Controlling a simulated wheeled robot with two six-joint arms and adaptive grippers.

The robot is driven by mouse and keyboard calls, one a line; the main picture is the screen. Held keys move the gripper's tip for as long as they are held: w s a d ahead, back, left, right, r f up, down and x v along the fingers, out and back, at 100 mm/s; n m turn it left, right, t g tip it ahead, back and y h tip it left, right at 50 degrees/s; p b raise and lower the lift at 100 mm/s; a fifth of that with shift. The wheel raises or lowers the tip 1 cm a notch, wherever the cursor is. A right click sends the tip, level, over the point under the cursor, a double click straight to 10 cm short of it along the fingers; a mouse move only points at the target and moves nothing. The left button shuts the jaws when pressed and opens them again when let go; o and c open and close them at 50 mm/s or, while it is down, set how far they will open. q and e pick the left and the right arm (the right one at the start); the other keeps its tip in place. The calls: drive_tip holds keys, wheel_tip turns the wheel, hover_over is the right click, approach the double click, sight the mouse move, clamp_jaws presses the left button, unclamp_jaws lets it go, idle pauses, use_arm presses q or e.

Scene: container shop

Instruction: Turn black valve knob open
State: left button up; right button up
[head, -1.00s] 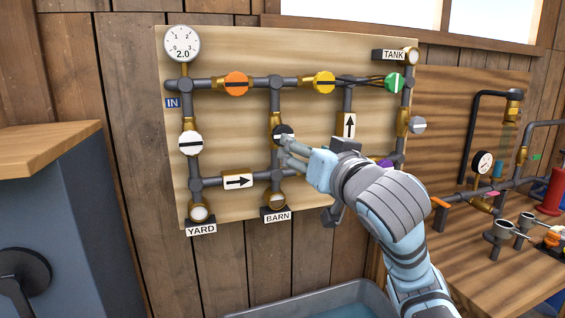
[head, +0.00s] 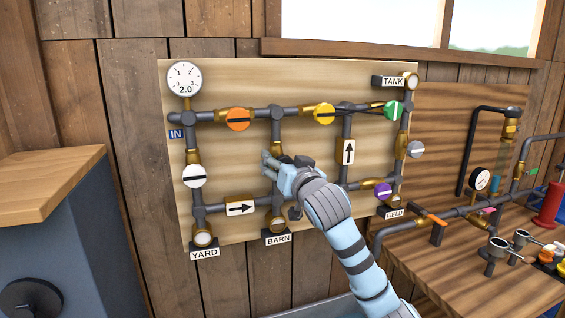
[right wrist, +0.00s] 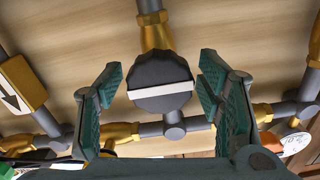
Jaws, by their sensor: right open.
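The black valve knob (right wrist: 161,84) shows in the right wrist view with a pale bar straight across its face. It sits on a brass valve body on the vertical pipe above the BARN label (head: 278,239). My right gripper (right wrist: 162,90) is open, with one finger on each side of the knob and a visible gap to each. In the head view my right gripper (head: 270,166) is at the BARN pipe and hides the knob. My left gripper is not in view.
The wooden panel (head: 235,88) also carries orange (head: 238,119), yellow (head: 324,114), green (head: 394,110), white (head: 194,176), grey (head: 416,149) and purple (head: 383,190) knobs. A gauge (head: 184,79) reads about 2.0. A workbench with pipe fittings stands at the right.

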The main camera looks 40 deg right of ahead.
drive_tip(key=c, duration=1.2)
drive_tip(key=shift+r+n+p, duration=0.15)
drive_tip(key=shift+n+p, duration=0.45)
drive_tip(key=shift+p, duration=0.35)
drive_tip(key=n+p, duration=1.1)
drive_tip(key=p, duration=0.2)
drive_tip(key=shift+a, duration=0.2)
drive_tip(key=n+p, duration=0.1)
drive_tip(key=n, duration=0.2)
drive_tip(key=shift+f, duration=0.2)
drive_tip(key=shift+f+n, duration=0.1)
drive_tip(key=shift+n, duration=1.1)
